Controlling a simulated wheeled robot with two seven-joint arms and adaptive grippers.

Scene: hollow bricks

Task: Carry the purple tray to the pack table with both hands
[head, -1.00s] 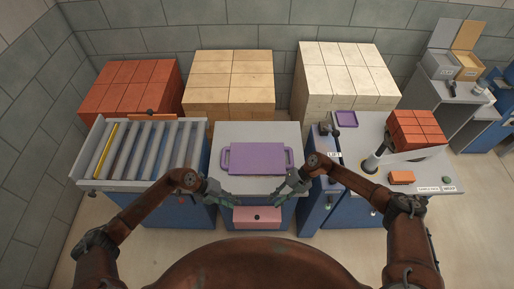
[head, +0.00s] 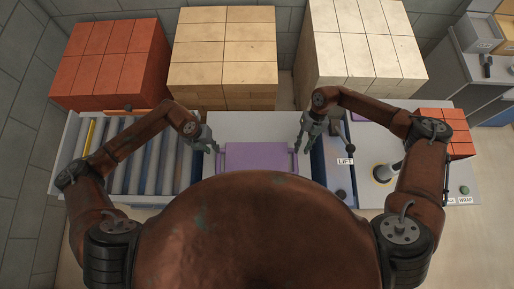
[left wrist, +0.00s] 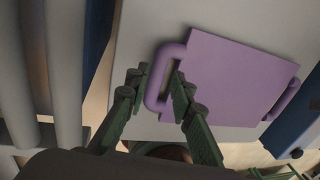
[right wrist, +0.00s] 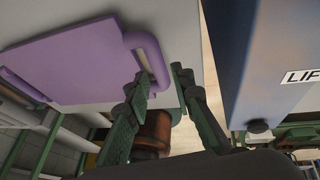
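The purple tray (head: 262,156) lies flat on a light grey table top (head: 255,124); my body hides its near part in the head view. My left gripper (head: 208,146) is at the tray's left side. In the left wrist view its fingers (left wrist: 158,85) are apart, one on each side of the tray's left handle (left wrist: 160,96). My right gripper (head: 303,142) is at the right side. In the right wrist view its fingers (right wrist: 160,82) are apart, with the right handle (right wrist: 152,52) between them. I cannot tell whether either touches.
A roller conveyor (head: 125,160) stands to the left. A blue unit marked LIFT (head: 345,175) stands close on the right. Red (head: 110,60), tan (head: 222,50) and cream (head: 365,40) brick stacks stand behind. A small purple tray (head: 362,117) lies on the right-hand bench.

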